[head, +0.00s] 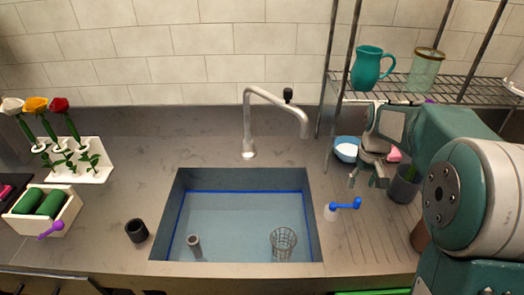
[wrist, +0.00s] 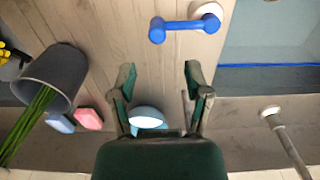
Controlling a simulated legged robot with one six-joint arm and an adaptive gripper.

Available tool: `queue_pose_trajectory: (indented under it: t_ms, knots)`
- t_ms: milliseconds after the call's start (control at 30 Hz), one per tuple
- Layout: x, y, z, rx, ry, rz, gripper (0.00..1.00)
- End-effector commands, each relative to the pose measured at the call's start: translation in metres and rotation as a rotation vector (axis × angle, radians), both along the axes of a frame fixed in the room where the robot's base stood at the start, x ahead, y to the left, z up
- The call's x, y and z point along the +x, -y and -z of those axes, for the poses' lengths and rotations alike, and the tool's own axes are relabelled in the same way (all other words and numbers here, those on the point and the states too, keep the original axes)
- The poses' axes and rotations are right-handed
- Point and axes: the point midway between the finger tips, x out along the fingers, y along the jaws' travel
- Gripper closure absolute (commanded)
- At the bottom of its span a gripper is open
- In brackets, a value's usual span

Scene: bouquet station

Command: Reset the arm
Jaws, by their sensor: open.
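My gripper (head: 366,181) is over the right part of the counter, between the sink and the grey pot, pointing down. In the wrist view its two fingers (wrist: 160,72) are spread apart with nothing between them. A blue handle on a white base (head: 345,205) stands just in front of the gripper, by the sink's right edge; it also shows beyond the fingertips in the wrist view (wrist: 184,28). The grey pot (head: 405,188) stands right of the gripper, partly behind my arm. In the wrist view the pot (wrist: 52,80) holds green stems.
A blue bowl (head: 346,148) and pink sponge (head: 394,155) lie near the gripper. A wire shelf (head: 455,88) with a teal pitcher (head: 368,70) and glass jar (head: 425,72) stands above. The sink (head: 240,220) holds a wire basket (head: 283,243). A flower rack (head: 95,165) stands left.

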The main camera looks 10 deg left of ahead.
Motion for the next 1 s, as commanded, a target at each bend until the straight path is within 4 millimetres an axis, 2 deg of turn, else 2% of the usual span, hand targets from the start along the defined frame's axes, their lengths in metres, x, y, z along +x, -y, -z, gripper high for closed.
queue_pose_trajectory:
  t_ms: [167,267,600,1000]
  knots:
    - [-0.004,0.0,-0.006,0.0,0.009,0.004,0.37]
    - [-0.016,0.001,-0.02,0.001,0.035,0.013,0.37]
    - [-0.074,0.001,-0.068,0.004,0.144,0.056,0.37]
    - [-0.148,0.002,-0.101,0.015,0.272,0.108,0.37]
